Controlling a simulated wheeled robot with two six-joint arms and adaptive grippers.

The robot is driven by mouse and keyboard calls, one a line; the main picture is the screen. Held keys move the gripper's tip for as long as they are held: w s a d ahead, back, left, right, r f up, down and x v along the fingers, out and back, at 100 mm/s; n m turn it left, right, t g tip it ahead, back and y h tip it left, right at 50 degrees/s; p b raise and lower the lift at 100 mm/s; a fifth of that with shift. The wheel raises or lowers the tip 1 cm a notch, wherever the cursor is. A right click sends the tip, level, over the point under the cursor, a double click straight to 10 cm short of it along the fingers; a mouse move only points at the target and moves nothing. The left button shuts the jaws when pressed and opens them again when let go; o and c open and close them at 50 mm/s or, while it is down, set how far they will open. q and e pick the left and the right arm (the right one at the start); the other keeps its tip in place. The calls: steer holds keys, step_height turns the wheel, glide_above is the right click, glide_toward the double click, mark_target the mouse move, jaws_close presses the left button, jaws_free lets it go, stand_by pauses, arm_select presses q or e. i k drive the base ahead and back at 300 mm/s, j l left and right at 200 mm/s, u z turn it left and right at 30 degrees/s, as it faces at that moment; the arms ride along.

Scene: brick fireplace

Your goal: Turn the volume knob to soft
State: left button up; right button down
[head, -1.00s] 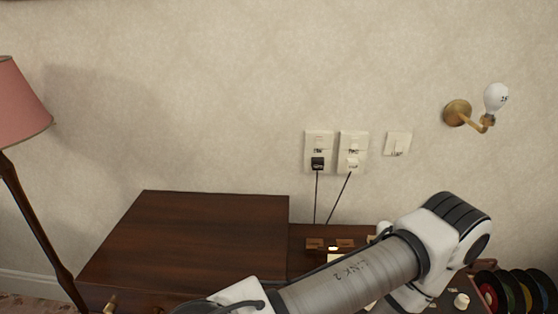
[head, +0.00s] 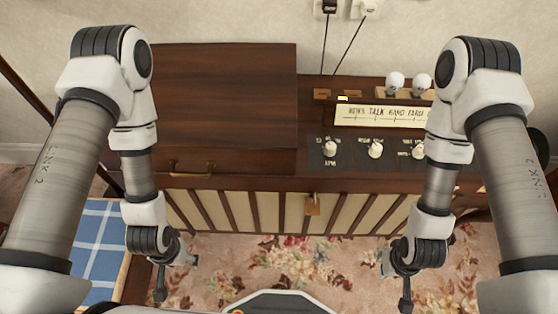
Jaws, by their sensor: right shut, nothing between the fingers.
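Three white knobs stand in a row on the dark control panel of a wooden radio cabinet: a left knob (head: 330,148), a middle knob (head: 375,149) and a right knob (head: 418,150). Their small labels are too blurred to tell which one is volume. My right arm partly covers the panel's right end. My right gripper (head: 405,294) is shut and empty, hanging low in front of the cabinet, apart from the knobs. My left gripper (head: 160,288) hangs low at the left, also apart from them; its finger gap is not clear.
A lettered dial strip (head: 385,115) sits above the knobs, with two white bulbs (head: 409,82) behind it. A closed wooden lid (head: 225,95) covers the cabinet's left part. A blue checked surface (head: 97,245) is at lower left. Flowered carpet (head: 285,262) lies in front.

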mark_target(417, 152)
steer(key=z, duration=1.1)
steer(key=k+z, duration=0.25)
steer(key=j+z, duration=0.1)
steer(key=z, duration=0.2)
steer(key=k, duration=0.05)
